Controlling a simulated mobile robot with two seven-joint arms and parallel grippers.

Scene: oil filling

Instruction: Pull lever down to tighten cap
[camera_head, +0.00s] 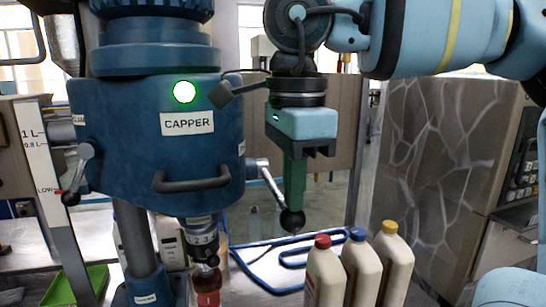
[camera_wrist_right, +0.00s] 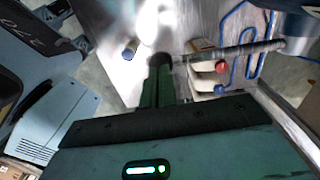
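The blue capper (camera_head: 150,130), with a lit green lamp, fills the left of the head view. Its lever (camera_head: 271,185) slants down from the right side to a black ball knob (camera_head: 292,220). My right gripper (camera_head: 294,202) points straight down, its green fingertips just above or touching the knob. In the right wrist view the fingers (camera_wrist_right: 160,75) look close together, and the lever (camera_wrist_right: 235,50) runs from the upper right to their tips. Nothing shows clamped between them. A bottle (camera_head: 208,285) with red contents stands under the capping head (camera_head: 203,243). My left gripper is out of view.
Three cream bottles with red (camera_head: 322,242), blue (camera_head: 357,235) and yellow (camera_head: 390,227) caps stand on the table at the right. A blue hose (camera_head: 250,270) lies behind them. A green tray (camera_head: 75,288) is at lower left. A fixed handle (camera_head: 192,184) juts from the capper's front.

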